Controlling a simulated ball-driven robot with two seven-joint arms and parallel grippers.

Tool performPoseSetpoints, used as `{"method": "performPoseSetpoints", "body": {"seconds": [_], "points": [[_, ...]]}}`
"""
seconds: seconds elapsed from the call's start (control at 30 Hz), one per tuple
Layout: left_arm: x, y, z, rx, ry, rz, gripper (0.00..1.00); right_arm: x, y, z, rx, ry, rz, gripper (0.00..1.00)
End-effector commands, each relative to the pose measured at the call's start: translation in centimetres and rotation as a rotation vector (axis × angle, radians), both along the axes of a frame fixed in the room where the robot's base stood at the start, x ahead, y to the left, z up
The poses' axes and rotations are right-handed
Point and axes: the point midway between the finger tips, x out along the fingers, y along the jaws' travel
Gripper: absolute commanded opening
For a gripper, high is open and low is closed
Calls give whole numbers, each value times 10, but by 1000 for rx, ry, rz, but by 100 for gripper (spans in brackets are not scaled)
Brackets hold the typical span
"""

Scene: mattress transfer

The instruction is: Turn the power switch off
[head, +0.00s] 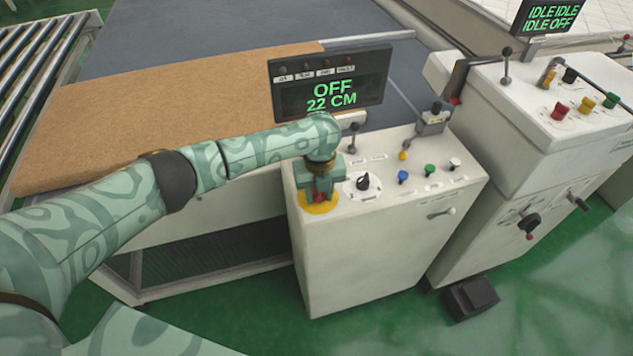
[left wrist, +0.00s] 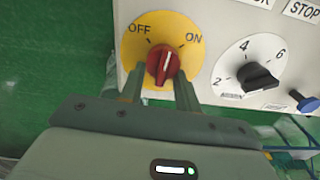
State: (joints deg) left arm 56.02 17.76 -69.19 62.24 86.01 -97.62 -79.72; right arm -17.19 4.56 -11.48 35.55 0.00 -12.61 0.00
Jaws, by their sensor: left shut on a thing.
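The power switch is a red rotary knob (left wrist: 160,68) on a round yellow plate (left wrist: 188,33) marked OFF at left and ON at right. In the left wrist view the knob's white line points nearly straight up, between the two words. My left gripper (head: 322,192) is over the front left corner of the white control cabinet (head: 375,260). Its two fingers stand either side of the red knob, shut on it. In the head view the gripper hides most of the knob. The display (head: 331,85) above the cabinet reads OFF and 22 CM. My right gripper is out of view.
A black selector knob (head: 363,182), a blue button (head: 403,176), a green button (head: 429,170) and small levers sit right of the switch. A second control cabinet (head: 540,110) stands at right. A brown board (head: 170,110) lies behind my left arm. Green floor shows in front.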

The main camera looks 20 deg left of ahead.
Motion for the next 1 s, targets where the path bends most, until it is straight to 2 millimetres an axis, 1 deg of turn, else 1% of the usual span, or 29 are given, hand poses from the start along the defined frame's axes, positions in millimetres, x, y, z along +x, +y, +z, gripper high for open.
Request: {"method": "performPoseSetpoints", "body": {"seconds": [0.03,0.1,0.4,0.7,1.0], "points": [[0,-1,6,0,1,45,10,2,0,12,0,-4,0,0],[0,-1,6,0,1,112,10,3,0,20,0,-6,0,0],[3,-4,3,1,1,397,10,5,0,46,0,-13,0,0],[6,-6,1,2,0,650,10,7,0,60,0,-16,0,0],[9,-5,0,2,-1,813,10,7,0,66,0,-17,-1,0]]}}
